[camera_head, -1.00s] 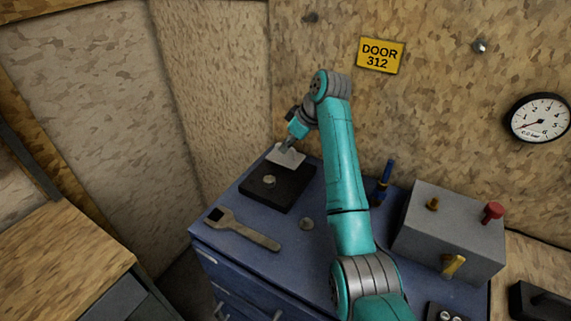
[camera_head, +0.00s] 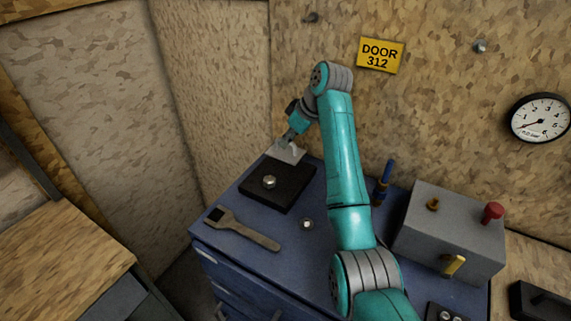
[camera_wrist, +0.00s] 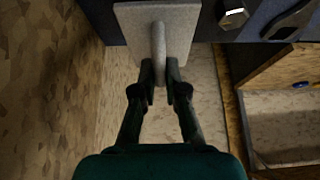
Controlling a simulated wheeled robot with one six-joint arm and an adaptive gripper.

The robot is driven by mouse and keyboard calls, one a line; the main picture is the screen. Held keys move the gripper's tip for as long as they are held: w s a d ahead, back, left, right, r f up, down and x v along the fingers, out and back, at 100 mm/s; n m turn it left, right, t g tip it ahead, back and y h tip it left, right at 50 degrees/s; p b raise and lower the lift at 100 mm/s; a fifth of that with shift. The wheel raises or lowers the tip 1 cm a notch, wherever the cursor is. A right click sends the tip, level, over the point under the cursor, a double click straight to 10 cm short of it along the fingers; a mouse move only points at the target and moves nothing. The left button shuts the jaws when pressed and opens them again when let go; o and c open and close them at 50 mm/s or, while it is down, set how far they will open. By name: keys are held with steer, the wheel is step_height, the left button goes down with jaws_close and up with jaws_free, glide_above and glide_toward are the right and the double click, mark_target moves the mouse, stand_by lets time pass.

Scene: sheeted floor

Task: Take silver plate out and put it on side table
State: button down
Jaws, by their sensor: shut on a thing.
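The silver plate (camera_head: 294,154) is a thin light-grey rectangle at the back edge of the black block (camera_head: 290,192). It overlaps the block's far edge in the head view; I cannot tell whether it touches. My gripper (camera_head: 288,143) is over the plate. In the wrist view, my gripper (camera_wrist: 161,80) is shut on the upright handle (camera_wrist: 158,42) of the plate (camera_wrist: 131,28). The wooden-topped side table (camera_head: 60,255) stands at the lower left, apart from the blue cabinet.
A wrench (camera_head: 243,231), a nut (camera_head: 307,224) and a blue-handled tool (camera_head: 385,180) are on the blue cabinet (camera_head: 225,252). A bright nut (camera_head: 269,182) sits on the block. A grey box (camera_head: 450,228) stands right. A gap separates cabinet and side table.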

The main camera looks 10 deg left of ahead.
steer(key=shift+r, duration=1.75)
